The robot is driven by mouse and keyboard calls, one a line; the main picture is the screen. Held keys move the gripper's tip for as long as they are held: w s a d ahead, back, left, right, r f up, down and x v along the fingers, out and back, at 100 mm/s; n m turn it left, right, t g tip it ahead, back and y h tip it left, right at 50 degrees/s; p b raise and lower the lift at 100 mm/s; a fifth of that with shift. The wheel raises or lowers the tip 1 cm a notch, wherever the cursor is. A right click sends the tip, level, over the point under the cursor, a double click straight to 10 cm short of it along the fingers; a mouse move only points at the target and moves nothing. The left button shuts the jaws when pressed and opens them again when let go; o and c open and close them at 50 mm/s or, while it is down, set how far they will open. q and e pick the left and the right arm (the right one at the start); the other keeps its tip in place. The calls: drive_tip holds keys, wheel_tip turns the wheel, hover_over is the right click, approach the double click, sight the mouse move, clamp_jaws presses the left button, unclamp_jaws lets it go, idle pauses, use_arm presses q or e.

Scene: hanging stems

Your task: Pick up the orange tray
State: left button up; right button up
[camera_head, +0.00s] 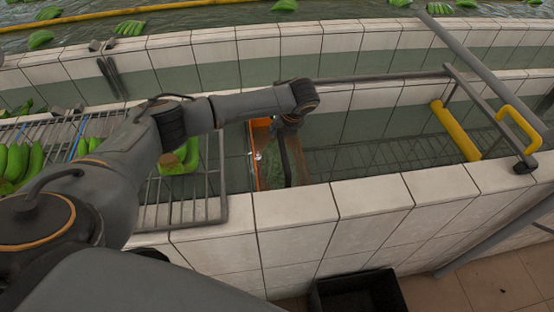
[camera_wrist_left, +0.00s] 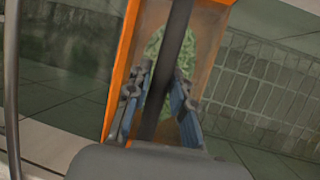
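The orange tray (camera_head: 256,168) sits down in the channel behind the front tiled wall, at the centre of the head view. In the left wrist view the orange frame (camera_wrist_left: 123,72) surrounds a see-through inside with a green patch. My left gripper (camera_wrist_left: 163,72) is over the tray. Its two blue-padded fingers lie on either side of a dark bar (camera_wrist_left: 178,30). I cannot tell whether they touch the bar. My right gripper is out of view.
A metal rack (camera_head: 190,208) with green bananas (camera_head: 18,162) stands left. A grey rail frame with a yellow bar (camera_head: 455,130) and yellow handle (camera_head: 520,128) stands right. The front tiled wall (camera_head: 295,205) borders the channel. A black bin (camera_head: 358,292) is on the floor.

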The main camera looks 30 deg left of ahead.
use_arm(q)
clamp_jaws()
wheel_tip(320, 180, up, 9)
drive_tip(key=shift+w+b, duration=0.1)
drive_tip(key=shift+b, duration=0.75)
drive_tip(key=shift+r, duration=0.55)
unclamp_jaws()
clamp_jaws()
